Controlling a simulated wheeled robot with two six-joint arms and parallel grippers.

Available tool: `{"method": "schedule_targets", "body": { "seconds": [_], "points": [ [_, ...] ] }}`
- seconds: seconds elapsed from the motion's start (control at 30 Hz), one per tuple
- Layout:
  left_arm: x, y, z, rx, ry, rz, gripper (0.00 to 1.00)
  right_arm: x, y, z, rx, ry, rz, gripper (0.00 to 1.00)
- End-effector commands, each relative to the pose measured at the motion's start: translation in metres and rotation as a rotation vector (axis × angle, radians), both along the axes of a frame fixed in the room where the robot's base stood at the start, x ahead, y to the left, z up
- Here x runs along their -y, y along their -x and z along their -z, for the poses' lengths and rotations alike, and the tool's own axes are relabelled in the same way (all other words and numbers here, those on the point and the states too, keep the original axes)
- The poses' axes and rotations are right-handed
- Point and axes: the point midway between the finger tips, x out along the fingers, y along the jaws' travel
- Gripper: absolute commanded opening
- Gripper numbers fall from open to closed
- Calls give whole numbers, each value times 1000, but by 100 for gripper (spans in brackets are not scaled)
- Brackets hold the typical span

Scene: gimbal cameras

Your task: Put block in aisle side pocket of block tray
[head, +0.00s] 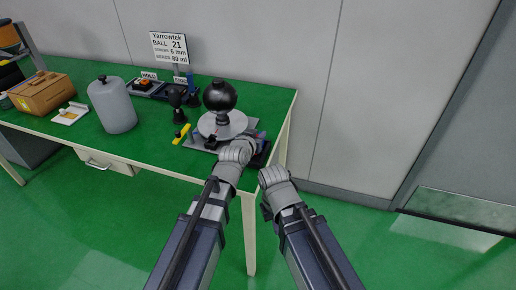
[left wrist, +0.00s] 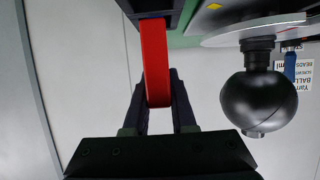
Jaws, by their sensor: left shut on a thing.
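A red block (left wrist: 155,62) stands out between the two dark fingers of my left gripper (left wrist: 157,100) in the left wrist view; the gripper is shut on it. The block's far end meets a dark body (left wrist: 148,5) at the top edge, which looks like the block tray; I cannot tell whether it is inside a pocket. In the head view my left gripper (head: 255,140) is at the table's right end, beside a dark tray (head: 262,156), and my wrist hides most of the block.
A black ball (head: 219,96) on a stand with a round pale plate (head: 207,124) is just left of the left gripper. A yellow tool (head: 181,134), grey canister (head: 112,105) and brown box (head: 41,93) lie farther left. The floor right of the table is clear.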

Motion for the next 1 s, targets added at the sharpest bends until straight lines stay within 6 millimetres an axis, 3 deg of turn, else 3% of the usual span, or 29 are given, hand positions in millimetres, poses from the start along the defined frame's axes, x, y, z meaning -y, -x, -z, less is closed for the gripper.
{"method": "schedule_targets", "body": {
  "seconds": [0.17,0.4,0.67,0.7,0.93,1.0],
  "points": [
    [0,0,8,0,0,0,0,0,0,8,0,0,0,0],
    [0,0,38,-5,-1,1,0,0,0,37,0,0,0,0],
    [0,0,38,-5,-2,1,0,0,0,37,0,0,0,0],
    [0,0,38,-6,-2,1,28,0,0,37,0,0,0,0],
    [0,0,37,-3,-1,0,54,0,0,36,0,0,0,0],
    [0,0,37,-2,-1,0,54,0,0,36,0,0,0,0]
  ]
}}
